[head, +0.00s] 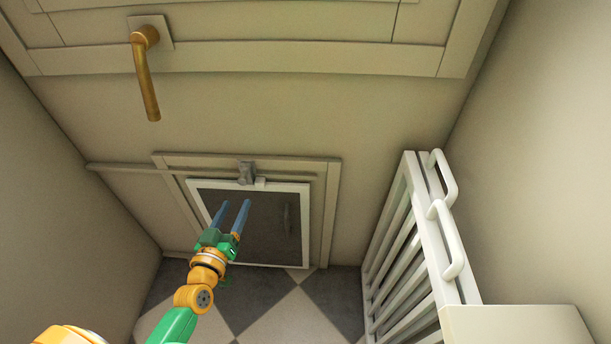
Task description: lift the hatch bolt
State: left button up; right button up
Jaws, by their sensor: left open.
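The hatch (262,222) is a dark panel in a white frame, low in the far wall. The hatch bolt (246,173) is a small grey piece at the middle of the hatch's top edge, over a small white tab. My left gripper (234,203) comes up from below with two blue fingers, spread apart with nothing between them. In the picture its fingertips lie in front of the hatch's upper part, just below the bolt and apart from it. The fingers cover part of the panel. My right gripper is not in view.
A white slatted gate (408,245) with white handles (447,225) stands at the right. A pale box top (520,325) is at the lower right. A brass lever handle (146,75) hangs at the upper left. The checkered floor (270,305) before the hatch looks clear.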

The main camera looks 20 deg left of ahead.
aim_at(242, 183)
pick_arm(q)
jog(key=shift+t, duration=0.5)
jog(key=w+r, duration=0.2)
jog(key=r, duration=0.1)
jog(key=shift+w+d, duration=0.2)
jog(key=shift+d, duration=0.2)
jog(key=shift+y, duration=0.3)
jog(key=w, duration=0.1)
jog(key=w+a+b, duration=0.1)
jog(key=w, duration=0.3)
jog(key=shift+w+a, duration=0.25)
jog(key=shift+n, duration=0.3)
grip_shut()
jog(key=shift+f, duration=0.1)
